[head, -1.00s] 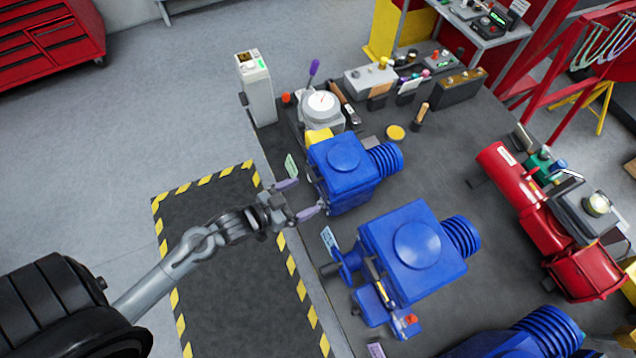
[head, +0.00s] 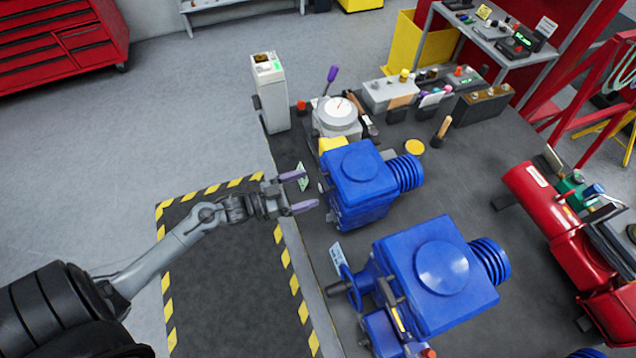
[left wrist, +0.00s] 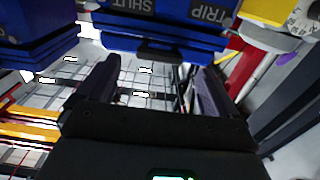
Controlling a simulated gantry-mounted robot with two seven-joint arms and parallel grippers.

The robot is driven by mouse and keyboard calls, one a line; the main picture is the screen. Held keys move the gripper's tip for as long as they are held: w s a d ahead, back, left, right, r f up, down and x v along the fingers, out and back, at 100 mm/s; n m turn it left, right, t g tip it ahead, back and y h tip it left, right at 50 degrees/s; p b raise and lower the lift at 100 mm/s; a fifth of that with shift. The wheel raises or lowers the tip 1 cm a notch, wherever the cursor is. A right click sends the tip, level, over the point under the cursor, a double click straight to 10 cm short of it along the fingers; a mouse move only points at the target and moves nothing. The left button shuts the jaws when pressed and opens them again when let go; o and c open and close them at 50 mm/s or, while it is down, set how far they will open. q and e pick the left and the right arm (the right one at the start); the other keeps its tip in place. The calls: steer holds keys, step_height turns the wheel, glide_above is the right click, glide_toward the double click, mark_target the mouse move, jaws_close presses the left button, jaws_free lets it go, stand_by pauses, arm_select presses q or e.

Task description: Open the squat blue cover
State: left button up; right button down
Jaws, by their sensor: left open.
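Two blue valve actuators with domed lids stand on the dark bench in the head view, a smaller far one (head: 361,172) and a larger near one (head: 440,272). I cannot tell which part is the squat blue cover. My left gripper (head: 297,191) is open with purple fingers, empty, just left of the far actuator and pointing at its side. In the left wrist view, a blue housing (left wrist: 160,30) with upside-down labels "SHUT" and "TRIP" lies beyond the open fingers. Another blue part (left wrist: 35,50) is at the left. My right gripper is not in view.
A grey gauge unit (head: 337,117) with a purple lever and a white box (head: 268,92) stand behind the far actuator. A red cylinder assembly (head: 550,215) is on the right. A striped floor mat (head: 230,290) lies left of the bench.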

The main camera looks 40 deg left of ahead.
arm_select(q)
steer(key=shift+x, duration=2.35)
steer(key=shift+r, duration=0.1)
steer(key=c, duration=1.5)
